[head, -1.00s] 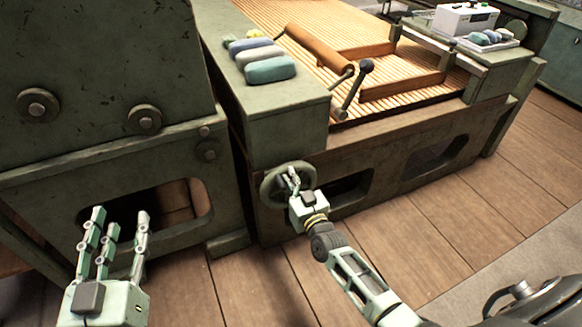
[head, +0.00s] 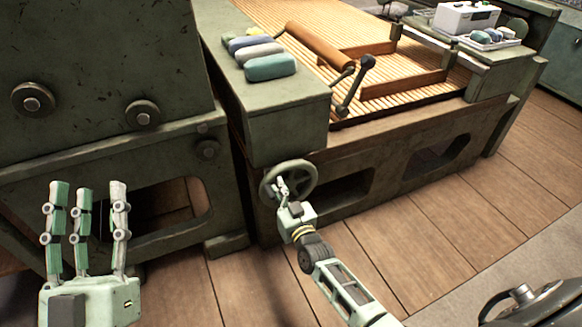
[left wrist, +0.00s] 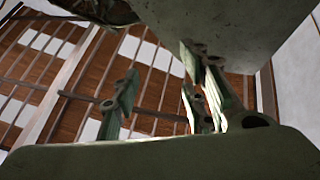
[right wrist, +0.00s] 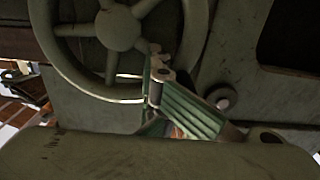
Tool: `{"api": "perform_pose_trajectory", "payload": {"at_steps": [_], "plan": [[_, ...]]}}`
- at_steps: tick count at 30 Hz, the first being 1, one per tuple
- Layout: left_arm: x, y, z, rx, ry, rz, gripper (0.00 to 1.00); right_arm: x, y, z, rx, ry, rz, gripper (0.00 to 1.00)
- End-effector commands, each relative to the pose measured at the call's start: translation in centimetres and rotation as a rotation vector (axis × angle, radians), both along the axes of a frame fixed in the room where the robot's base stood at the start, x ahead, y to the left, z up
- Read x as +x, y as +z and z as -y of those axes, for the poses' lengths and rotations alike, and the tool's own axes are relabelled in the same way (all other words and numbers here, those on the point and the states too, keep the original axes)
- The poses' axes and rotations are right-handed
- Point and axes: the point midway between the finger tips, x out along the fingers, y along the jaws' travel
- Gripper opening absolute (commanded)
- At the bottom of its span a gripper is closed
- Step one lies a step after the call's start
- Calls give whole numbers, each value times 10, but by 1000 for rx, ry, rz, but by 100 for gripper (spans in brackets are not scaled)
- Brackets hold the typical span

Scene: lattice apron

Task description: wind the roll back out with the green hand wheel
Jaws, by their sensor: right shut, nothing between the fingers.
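The green hand wheel (head: 312,178) is on the front of the green end housing, below its top. My right gripper (head: 281,187) is shut at the wheel's lower left, with nothing between its fingers. In the right wrist view its fingers (right wrist: 158,75) overlap the lower right of the wheel rim (right wrist: 62,62); whether they touch is unclear. The orange-brown roll (head: 318,46) lies over the slatted apron (head: 270,15), near the end housing. My left gripper (head: 90,195) is open and empty at the lower left, in front of the large green cabinet.
Several coloured blocks (head: 269,67) lie on the end housing. A crank lever (head: 354,88) with a dark knob stands beside the roll. A white box (head: 465,18) and tray (head: 490,42) are at the far right.

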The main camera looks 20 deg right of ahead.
Motion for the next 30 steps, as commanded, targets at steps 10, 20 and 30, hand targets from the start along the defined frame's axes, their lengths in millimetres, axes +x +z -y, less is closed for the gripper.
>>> {"api": "perform_pose_trajectory", "payload": {"at_steps": [10,20,30], "plan": [[-5,7,0,-12,-3,42,40,0,-2,-4,0,2,1,0],[-26,30,-3,-59,-11,201,40,0,-14,-6,0,3,0,0],[-71,60,-11,-138,-25,461,40,0,-29,-9,0,2,-1,0]]}}
